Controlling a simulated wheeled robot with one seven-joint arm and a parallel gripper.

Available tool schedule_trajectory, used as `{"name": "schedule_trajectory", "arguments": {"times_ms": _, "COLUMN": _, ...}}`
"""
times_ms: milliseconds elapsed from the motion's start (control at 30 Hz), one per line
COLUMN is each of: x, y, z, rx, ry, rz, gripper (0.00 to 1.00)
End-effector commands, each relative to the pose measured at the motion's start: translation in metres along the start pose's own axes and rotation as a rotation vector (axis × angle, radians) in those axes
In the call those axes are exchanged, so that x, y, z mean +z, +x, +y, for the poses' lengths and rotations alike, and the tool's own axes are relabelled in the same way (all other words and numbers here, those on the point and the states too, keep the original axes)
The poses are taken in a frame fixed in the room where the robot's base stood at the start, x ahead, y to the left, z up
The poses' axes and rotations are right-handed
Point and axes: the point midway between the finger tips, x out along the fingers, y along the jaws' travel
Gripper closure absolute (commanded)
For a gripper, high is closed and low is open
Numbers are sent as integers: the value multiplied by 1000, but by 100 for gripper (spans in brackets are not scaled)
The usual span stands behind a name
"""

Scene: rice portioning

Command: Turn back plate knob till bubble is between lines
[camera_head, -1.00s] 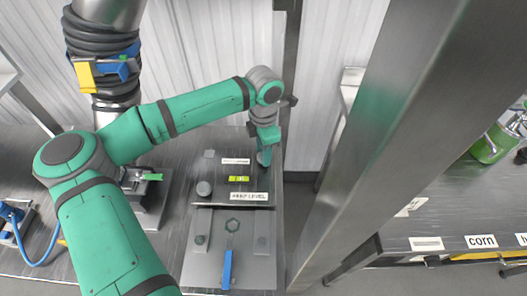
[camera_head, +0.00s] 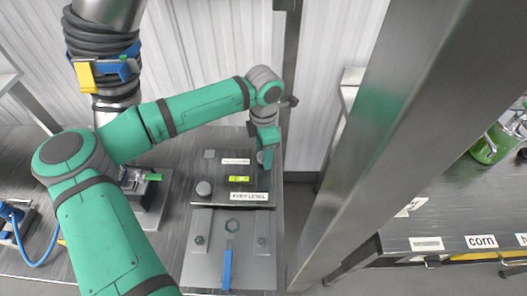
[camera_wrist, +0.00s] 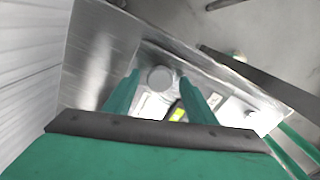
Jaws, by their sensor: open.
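The level plate (camera_head: 222,171) lies on the steel bench and has a "KEEP LEVEL" label (camera_head: 249,196) along its front edge. A yellow-green bubble level (camera_head: 239,179) sits in its middle; the bubble's place between the lines is too small to tell. A round grey back knob (camera_wrist: 160,78) stands at the plate's back right corner. My gripper (camera_head: 267,160) is at this knob, pointing down. In the wrist view its two green fingers (camera_wrist: 159,88) are open, one on either side of the knob; contact cannot be told.
Another round knob (camera_head: 204,188) is at the plate's front left. In front lies a grey panel with a blue-handled tool (camera_head: 227,268). A steel post (camera_head: 390,130) rises close on the right. A device with a green lever (camera_head: 152,177) stands left.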

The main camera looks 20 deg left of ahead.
Motion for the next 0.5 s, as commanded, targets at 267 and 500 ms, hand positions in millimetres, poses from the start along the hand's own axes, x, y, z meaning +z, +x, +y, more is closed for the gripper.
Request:
{"name": "schedule_trajectory", "arguments": {"times_ms": 267, "x": 0, "y": -32, "z": 1, "rx": 4, "ry": 0, "rz": 0, "gripper": 49}}
{"name": "schedule_trajectory", "arguments": {"times_ms": 500, "x": 0, "y": -77, "z": 1, "rx": 4, "ry": -1, "rz": 0, "gripper": 49}}
